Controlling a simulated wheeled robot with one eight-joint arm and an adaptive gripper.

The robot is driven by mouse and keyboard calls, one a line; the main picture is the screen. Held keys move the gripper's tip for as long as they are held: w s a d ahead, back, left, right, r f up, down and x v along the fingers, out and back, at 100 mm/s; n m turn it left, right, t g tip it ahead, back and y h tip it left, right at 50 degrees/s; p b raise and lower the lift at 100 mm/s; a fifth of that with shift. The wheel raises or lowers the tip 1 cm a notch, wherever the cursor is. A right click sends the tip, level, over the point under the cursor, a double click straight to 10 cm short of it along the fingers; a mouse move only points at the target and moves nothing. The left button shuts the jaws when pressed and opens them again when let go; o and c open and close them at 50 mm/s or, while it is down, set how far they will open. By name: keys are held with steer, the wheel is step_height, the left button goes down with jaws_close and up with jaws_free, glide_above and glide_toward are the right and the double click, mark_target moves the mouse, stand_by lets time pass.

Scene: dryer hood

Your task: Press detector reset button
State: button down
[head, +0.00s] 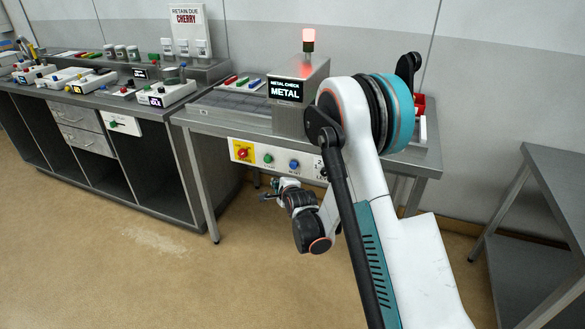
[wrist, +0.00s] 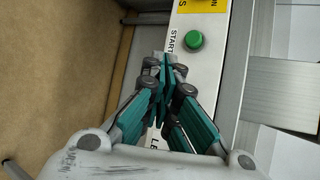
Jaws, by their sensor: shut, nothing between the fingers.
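The metal check box (head: 297,98) has a screen reading "METAL CHECK METAL" and a lit red lamp (head: 309,40) on top. On the white control panel (head: 278,151) below the table top sit a green button (head: 267,159) and, to its right, a blue button (head: 294,164) whose small label I cannot read. My gripper (head: 266,191) is shut and empty, low in front of the panel. In the wrist view its closed tips (wrist: 165,67) are below the green button (wrist: 194,40) marked "START", apart from it in the picture. The blue button does not show there, perhaps hidden by my fingers.
A red knob on a yellow plate (head: 242,152) sits left of the green button. A switch at the panel's right is partly hidden by my arm. A counter with drawers (head: 80,140) stands left, a steel table (head: 548,170) right. The floor in front is clear.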

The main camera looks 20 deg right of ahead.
steer(key=w+d, duration=0.4)
steer(key=w, duration=0.2)
steer(key=shift+d, duration=0.2)
steer(key=shift+w+d, duration=0.1)
steer(key=shift+w, duration=0.05)
stand_by(1.3)
steer(key=shift+w+d, duration=0.2)
steer(key=shift+w+d, duration=0.45)
steer(key=shift+w, duration=0.2)
stand_by(1.3)
steer(key=shift+s, duration=0.1)
steer(key=shift+s+a, duration=0.7)
steer(key=shift+s, duration=0.2)
steer(key=s+a, duration=0.1)
steer(key=s, duration=0.1)
steer(key=s+a, duration=0.2)
stand_by(0.5)
